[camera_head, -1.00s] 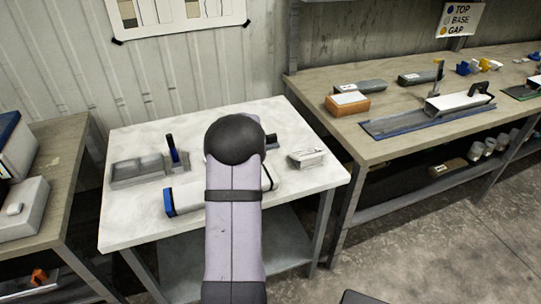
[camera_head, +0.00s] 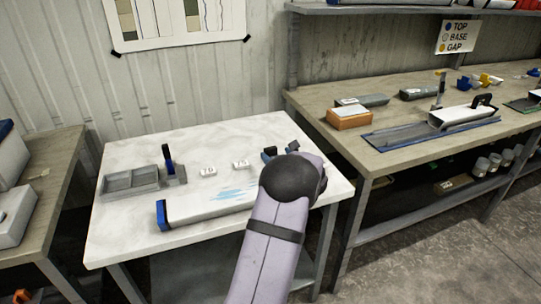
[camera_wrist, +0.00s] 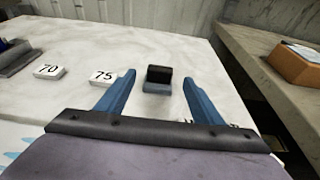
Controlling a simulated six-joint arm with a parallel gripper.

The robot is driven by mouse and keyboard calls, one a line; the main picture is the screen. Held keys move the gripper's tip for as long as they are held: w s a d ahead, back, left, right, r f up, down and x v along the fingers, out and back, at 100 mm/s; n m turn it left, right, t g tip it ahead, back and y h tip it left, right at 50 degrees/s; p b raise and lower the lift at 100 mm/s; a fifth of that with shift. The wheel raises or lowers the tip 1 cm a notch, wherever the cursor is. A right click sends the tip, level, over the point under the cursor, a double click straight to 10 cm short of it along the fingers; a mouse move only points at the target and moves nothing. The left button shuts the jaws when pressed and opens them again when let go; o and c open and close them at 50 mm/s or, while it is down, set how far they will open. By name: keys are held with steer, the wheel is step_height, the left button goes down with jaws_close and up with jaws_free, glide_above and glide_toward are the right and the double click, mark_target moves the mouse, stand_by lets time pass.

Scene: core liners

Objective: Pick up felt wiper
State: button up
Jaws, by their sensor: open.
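The felt wiper, a small block with a dark top and a grey-blue base (camera_wrist: 158,73), stands on the white table. It also shows in the head view (camera_head: 270,153), just beyond the round end of my arm. My gripper (camera_wrist: 158,79) is open and empty. In the wrist view its two blue fingers point toward the wiper, which appears in the gap between them, a little beyond the tips. The fingers look apart from it. My arm hides most of the gripper in the head view.
White tiles marked 70 (camera_head: 208,171) and 75 (camera_head: 240,164) lie left of the wiper. A grey divided tray (camera_head: 131,181) and a long white piece with a blue end (camera_head: 162,215) are farther left. A side bench holds an orange block (camera_head: 348,117).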

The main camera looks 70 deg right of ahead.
steer(key=shift+p+x, duration=0.75)
steer(key=shift+x, duration=1.9)
steer(key=shift+c, duration=0.2)
steer(key=c, duration=1.1)
steer(key=shift+r, duration=0.15)
